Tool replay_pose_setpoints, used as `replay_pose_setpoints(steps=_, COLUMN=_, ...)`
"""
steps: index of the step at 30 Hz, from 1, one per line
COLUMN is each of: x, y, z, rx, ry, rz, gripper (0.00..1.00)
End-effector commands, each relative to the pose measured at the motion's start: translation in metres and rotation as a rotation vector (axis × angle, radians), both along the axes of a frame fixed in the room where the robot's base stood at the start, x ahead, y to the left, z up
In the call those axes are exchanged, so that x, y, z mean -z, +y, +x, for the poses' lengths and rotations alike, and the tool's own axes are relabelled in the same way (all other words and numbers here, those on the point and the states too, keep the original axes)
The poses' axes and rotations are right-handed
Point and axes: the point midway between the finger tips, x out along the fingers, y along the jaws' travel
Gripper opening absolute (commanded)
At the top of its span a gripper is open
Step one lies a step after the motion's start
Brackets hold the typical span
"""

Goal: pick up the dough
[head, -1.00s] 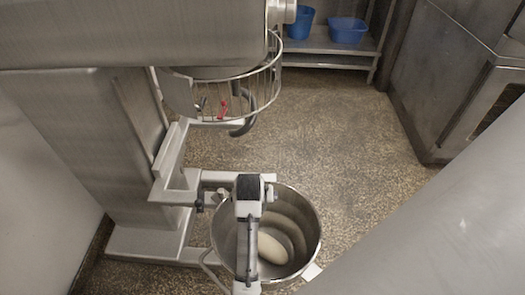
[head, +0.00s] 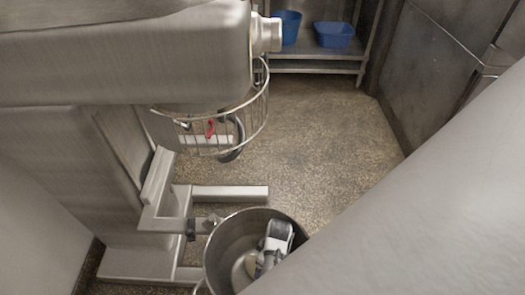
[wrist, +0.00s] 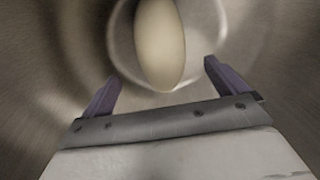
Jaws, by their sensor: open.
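The dough (wrist: 160,45) is a pale, smooth oval lump lying at the bottom of the steel mixer bowl (head: 212,262). In the wrist view it stands at the top middle, ahead of my gripper (wrist: 163,80) and in line with the gap between the two purple fingers. The fingers are apart, with nothing between them. In the head view my gripper (head: 268,262) is down inside the bowl and the dough (head: 250,264) shows only in part beside it. My arm hides the right side of the bowl.
The mixer's body (head: 130,60) overhangs at the upper left, with a wire guard (head: 262,105) and a dark hook (head: 236,135) beneath. The bowl's wall surrounds my gripper. Blue tubs (head: 334,35) sit on a shelf at the back. Open floor (head: 310,130) lies between.

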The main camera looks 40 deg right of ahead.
Motion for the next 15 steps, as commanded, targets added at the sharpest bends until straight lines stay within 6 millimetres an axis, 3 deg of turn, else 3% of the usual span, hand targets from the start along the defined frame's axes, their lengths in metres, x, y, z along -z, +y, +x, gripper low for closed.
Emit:
replay_pose_setpoints(steps=3, x=0.018, y=0.003, z=0.001, rx=0.001, ry=0.001, rz=0.001, gripper=0.98)
replay_pose_setpoints(steps=11, x=0.035, y=0.007, z=0.001, rx=0.001, ry=0.001, rz=0.001, gripper=0.98)
replay_pose_setpoints(steps=15, x=0.054, y=0.011, z=0.000, rx=0.002, ry=0.001, rz=0.001, gripper=0.98)
